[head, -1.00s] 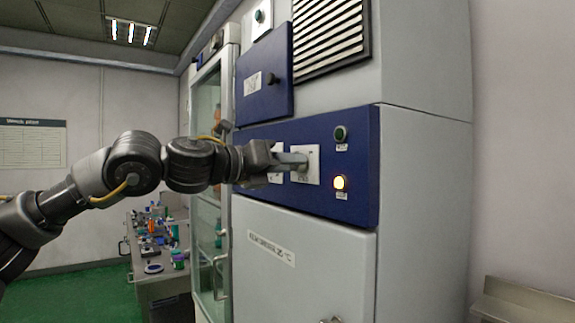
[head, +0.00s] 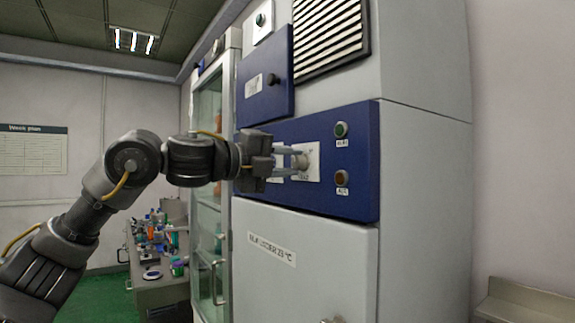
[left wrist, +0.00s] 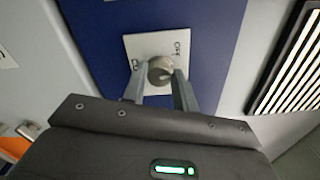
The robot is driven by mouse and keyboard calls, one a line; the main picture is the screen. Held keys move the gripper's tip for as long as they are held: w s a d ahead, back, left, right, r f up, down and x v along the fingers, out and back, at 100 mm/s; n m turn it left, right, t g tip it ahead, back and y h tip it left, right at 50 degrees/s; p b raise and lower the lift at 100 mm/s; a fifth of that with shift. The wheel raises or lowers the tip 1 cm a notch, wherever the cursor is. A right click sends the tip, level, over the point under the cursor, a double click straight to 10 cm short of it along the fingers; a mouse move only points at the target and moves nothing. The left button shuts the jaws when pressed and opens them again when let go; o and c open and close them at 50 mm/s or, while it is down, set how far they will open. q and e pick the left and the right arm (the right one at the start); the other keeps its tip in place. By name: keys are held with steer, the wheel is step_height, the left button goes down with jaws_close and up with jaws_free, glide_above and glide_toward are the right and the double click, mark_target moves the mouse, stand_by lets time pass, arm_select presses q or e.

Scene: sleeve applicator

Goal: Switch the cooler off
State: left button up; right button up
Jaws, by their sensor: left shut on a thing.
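The cooler's switch is a round metal knob (left wrist: 161,70) on a white plate (left wrist: 135,46) on the blue panel. The plate reads OFF at its upper right; another label at its left is partly hidden by a finger. My left gripper (head: 297,161) is shut on the knob, one finger on either side of it in the left wrist view. In the head view, the lower lamp (head: 341,177) on the blue panel (head: 355,205) is dark amber and unlit. The upper green lamp (head: 341,130) looks unlit too. My right gripper is not in view.
A white cooler door (head: 320,255) lies below the panel. A blue box with a black knob (head: 264,85) and a louvred vent (head: 330,35) are above. A glass-doored cabinet (head: 208,110) and a cluttered bench (head: 165,290) stand to the left.

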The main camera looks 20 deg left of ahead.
arm_select(q)
steer(key=n, duration=0.4)
steer(key=shift+f+b, duration=0.1)
steer(key=shift+b, duration=0.2)
steer(key=shift+n, duration=1.7)
steer(key=o, duration=1)
steer(key=shift+c, duration=0.2)
